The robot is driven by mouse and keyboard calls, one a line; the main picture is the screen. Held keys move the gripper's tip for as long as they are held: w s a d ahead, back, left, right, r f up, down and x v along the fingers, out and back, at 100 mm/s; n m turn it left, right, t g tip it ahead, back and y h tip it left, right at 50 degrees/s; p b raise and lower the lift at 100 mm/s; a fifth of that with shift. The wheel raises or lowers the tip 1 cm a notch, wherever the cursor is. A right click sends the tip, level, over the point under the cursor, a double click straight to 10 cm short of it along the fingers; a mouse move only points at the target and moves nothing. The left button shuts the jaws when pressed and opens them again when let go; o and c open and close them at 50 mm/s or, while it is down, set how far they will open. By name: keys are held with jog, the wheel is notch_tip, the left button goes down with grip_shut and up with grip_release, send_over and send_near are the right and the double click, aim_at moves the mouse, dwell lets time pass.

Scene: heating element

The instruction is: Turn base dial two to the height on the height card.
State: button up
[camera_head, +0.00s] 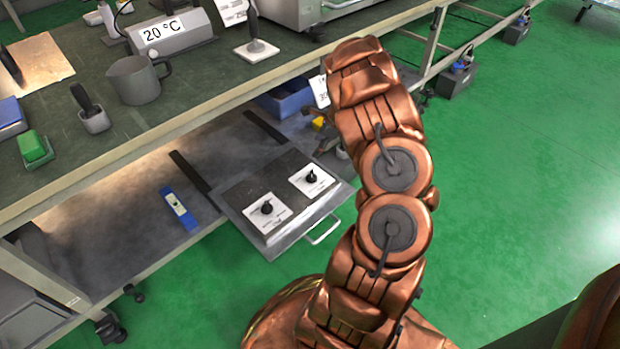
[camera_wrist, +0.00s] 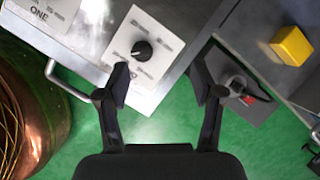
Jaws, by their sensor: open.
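Two white plates with black dials sit on a grey pulled-out drawer (camera_head: 250,235) under the bench. In the wrist view the left plate (camera_wrist: 62,10) reads ONE. The other plate's black dial (camera_wrist: 141,51) is base dial two; its label is partly hidden by my finger. That dial (camera_head: 311,177) is the right one in the head view. My gripper (camera_wrist: 160,84) is open and empty, with the dial beyond and slightly left of the gap between its fingertips. A white card (camera_head: 320,91) is partly hidden by my arm; its text is not fully readable.
The drawer handle (camera_head: 323,230) sticks out at the front. A blue bin (camera_head: 287,101) and a yellow block (camera_wrist: 291,46) are near the dials. A blue-and-white object (camera_head: 179,207) lies on the lower shelf. The bench above holds a 20 °C display (camera_head: 163,31) and a jug (camera_head: 137,79).

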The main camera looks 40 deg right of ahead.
aim_at(311, 174)
jog(key=shift+n+g+y, duration=0.4)
jog(key=shift+n, duration=0.3)
jog(key=a+f+b, duration=0.1)
jog(key=f, duration=0.2)
jog(key=a+f+b, duration=0.1)
jog(key=f, duration=0.3)
jog(key=a+f+b, duration=0.1)
jog(key=f, duration=0.2)
jog(key=shift+s+f, duration=0.15)
jog(key=shift+f, duration=0.2)
jog(key=c, duration=1.2)
jog(key=shift+o, duration=0.2)
